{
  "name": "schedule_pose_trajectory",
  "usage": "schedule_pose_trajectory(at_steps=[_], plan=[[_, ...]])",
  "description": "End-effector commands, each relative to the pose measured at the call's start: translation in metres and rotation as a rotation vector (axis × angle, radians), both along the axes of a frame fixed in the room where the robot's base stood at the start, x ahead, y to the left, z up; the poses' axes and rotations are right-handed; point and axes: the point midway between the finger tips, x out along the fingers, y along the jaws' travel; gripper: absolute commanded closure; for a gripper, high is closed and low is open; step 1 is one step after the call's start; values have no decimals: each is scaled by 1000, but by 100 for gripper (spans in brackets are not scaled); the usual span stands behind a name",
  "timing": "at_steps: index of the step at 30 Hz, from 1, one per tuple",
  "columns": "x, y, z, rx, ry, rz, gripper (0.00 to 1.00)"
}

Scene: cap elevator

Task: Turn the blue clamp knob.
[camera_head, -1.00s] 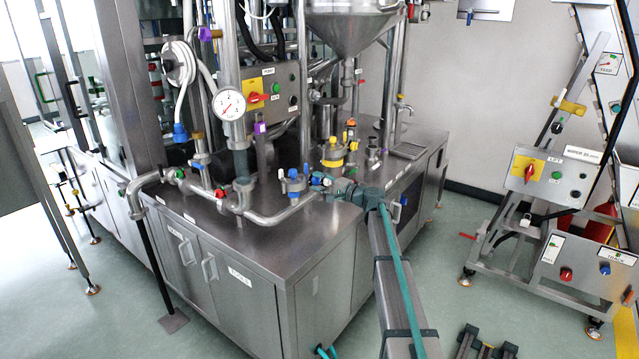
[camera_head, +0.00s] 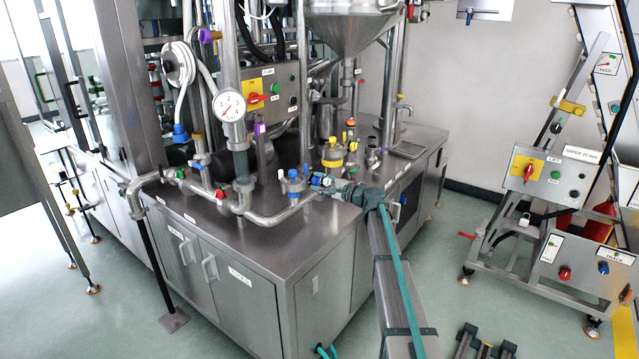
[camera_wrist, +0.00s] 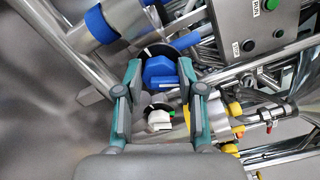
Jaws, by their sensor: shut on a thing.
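The blue clamp knob (camera_wrist: 160,71) is in the upper middle of the wrist view, in front of a dark round disc. My gripper (camera_wrist: 160,68) has one fingertip on each side of it and is shut on it. In the head view my gripper (camera_head: 325,184) reaches in from the right, low over the steel cabinet top, with its tips by the pipe end. There the knob (camera_head: 316,180) is small and partly hidden by the fingers.
A white knob (camera_wrist: 159,119) lies between the fingers, nearer the palm. A yellow-banded fitting (camera_head: 333,155) stands behind my gripper. A blue-collared valve (camera_head: 294,181) is just left of it. A steel pipe (camera_head: 265,217) runs along the cabinet top (camera_head: 290,245).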

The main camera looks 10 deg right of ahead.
Motion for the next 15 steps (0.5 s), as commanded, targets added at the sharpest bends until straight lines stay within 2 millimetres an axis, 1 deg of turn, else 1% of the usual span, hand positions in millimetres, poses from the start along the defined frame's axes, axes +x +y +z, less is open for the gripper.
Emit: schedule_pose_trajectory(at_steps=[1,2,3,6,15], plan=[[-1,0,-2,-3,2,2,97],[-1,0,-2,-3,2,3,60],[-1,0,-2,-3,2,2,54],[-1,0,-2,-3,1,1,38],[-1,0,-1,-1,0,0,38]])
